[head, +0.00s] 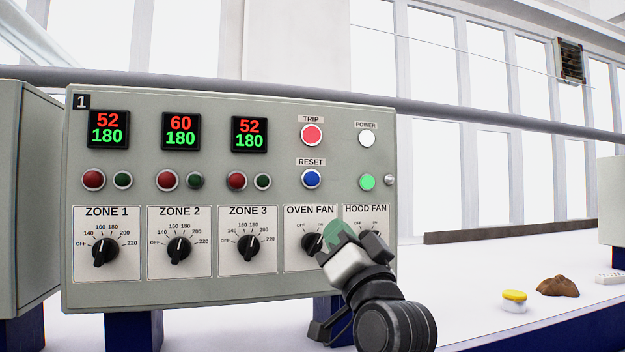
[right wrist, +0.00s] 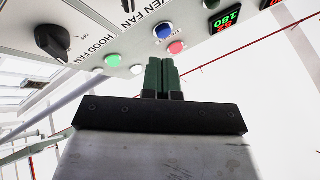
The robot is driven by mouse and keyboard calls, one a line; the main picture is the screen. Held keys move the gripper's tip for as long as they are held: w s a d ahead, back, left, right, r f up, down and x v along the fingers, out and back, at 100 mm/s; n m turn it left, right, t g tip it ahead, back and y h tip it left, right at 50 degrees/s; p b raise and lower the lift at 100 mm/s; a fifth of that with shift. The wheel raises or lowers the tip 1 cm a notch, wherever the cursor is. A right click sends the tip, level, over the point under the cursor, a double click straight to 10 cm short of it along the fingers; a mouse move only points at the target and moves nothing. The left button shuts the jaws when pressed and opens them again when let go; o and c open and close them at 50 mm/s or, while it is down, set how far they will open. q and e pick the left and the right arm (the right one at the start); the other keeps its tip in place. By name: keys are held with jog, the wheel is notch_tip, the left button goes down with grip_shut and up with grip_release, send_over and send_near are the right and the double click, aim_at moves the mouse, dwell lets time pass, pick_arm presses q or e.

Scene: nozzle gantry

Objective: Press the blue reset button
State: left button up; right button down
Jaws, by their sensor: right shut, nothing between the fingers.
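The blue reset button (head: 311,179) sits on the grey control panel (head: 330,112) under the RESET label, below the red TRIP button (head: 311,135). The blue button also shows in the right wrist view (right wrist: 164,31), near the top, beyond the fingertips. My right gripper (head: 334,231) is shut and empty. In the head view it is below the blue button, in front of the OVEN FAN and HOOD FAN dials. In the right wrist view its green fingers (right wrist: 160,75) are together and appear apart from the button. My left gripper is not in view.
A white POWER button (head: 367,138) and a green button (head: 368,182) are right of the reset button. The OVEN FAN knob (head: 311,243) is close to my gripper. A yellow-lidded jar (head: 514,301) and a brown lump (head: 558,286) lie on the white surface at right.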

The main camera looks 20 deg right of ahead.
aim_at(312, 179)
jog(key=s+r+t, duration=0.2)
jog(key=s+r, duration=0.1)
jog(key=r, duration=0.5)
jog(key=shift+s+a+r+m, duration=0.15)
jog(key=shift+r+m, duration=0.15)
jog(key=shift+m, duration=0.1)
jog(key=shift+w+a+p, duration=0.15)
jog(key=shift+w+p, duration=0.9)
jog(key=shift+w, duration=3.4)
jog(key=shift+w, duration=0.1)
jog(key=shift+w, duration=0.3)
